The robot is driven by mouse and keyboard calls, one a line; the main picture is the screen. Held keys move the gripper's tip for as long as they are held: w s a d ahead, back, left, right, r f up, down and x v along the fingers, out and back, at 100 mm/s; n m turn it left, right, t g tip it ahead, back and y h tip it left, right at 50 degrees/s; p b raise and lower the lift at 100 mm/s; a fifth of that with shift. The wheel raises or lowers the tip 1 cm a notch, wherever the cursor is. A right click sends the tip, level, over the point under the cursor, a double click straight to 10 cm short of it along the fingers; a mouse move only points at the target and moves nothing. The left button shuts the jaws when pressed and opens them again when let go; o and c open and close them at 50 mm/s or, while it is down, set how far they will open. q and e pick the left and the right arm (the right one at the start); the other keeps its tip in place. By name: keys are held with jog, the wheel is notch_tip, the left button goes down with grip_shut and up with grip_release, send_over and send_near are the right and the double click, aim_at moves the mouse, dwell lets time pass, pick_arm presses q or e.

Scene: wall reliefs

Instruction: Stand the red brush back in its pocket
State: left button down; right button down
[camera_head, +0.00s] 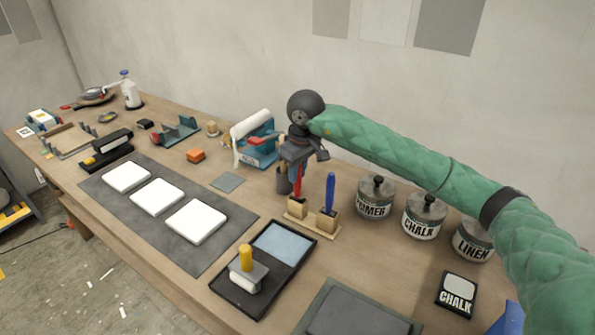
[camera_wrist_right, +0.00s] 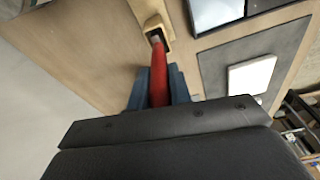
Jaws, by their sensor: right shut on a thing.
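The red brush (camera_head: 297,186) hangs upright below my right gripper (camera_head: 295,160), which is shut on its handle. The brush's red handle also shows in the right wrist view (camera_wrist_right: 158,72), between the dark blue fingers. Its lower end meets the opening of a wooden pocket block (camera_head: 297,208), which also shows in the right wrist view (camera_wrist_right: 153,24). How deep the end sits in the pocket is hard to tell. A blue brush (camera_head: 330,190) stands upright in the neighbouring wooden block (camera_head: 327,222). My left gripper is not in view.
Labelled tins (camera_head: 375,198) stand to the right below my arm. A black tray (camera_head: 255,297) with a yellow-handled tool (camera_head: 246,262) lies in front. White tiles (camera_head: 196,221) lie on a grey mat at left.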

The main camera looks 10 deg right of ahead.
jog(key=shift+f+b, duration=0.3)
jog(key=shift+f, duration=0.05)
jog(key=c, duration=0.7)
grip_release()
jog(key=shift+r, duration=0.15)
jog(key=shift+r, duration=3.9)
